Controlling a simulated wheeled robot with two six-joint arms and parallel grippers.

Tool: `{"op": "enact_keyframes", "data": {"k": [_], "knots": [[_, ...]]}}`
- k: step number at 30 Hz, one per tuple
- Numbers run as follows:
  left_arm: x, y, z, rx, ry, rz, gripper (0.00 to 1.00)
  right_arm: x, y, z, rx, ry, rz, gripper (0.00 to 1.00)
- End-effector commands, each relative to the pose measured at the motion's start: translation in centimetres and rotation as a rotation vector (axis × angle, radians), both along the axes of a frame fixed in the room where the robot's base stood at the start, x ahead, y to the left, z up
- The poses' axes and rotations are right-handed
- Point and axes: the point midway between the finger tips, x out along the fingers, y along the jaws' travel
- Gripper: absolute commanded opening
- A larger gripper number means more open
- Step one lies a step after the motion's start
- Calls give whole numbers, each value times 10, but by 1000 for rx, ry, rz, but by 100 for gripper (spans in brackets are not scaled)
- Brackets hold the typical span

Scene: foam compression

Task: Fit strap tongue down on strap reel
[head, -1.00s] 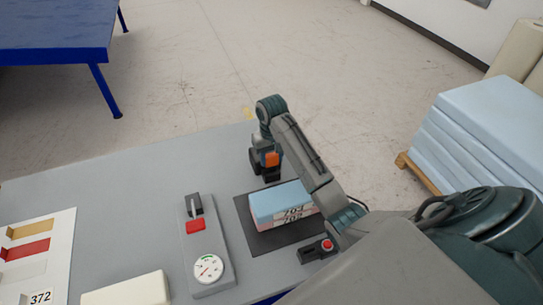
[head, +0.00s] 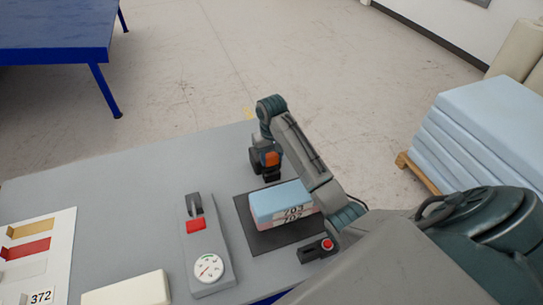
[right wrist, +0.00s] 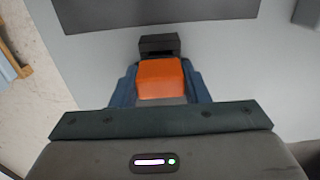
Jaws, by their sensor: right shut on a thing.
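My right gripper (head: 266,160) is over the far edge of the grey table. It is shut on an orange block, which looks like the strap tongue (head: 272,159). The tongue also shows in the right wrist view (right wrist: 162,78), between the two blue fingers. A small black block, which looks like the strap reel (right wrist: 159,45), is just beyond the tongue in that view. In the head view the reel (head: 271,175) is a dark patch under the tongue. I cannot tell whether tongue and reel touch. My left gripper is out of view.
Blue and pink foam (head: 280,200) lies on a dark mat (head: 245,222), close to my right arm. A red-button box (head: 317,251) is at the mat's near edge. A gauge unit (head: 207,268) with a lever stands left.

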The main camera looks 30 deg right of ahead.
Motion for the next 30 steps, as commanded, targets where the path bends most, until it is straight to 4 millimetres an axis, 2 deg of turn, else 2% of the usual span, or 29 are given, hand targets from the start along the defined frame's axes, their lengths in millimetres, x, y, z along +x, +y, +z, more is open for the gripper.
{"op": "enact_keyframes", "data": {"k": [30], "knots": [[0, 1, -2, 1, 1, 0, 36, 0, 0, -31, 0, 1, 0, 18]]}}
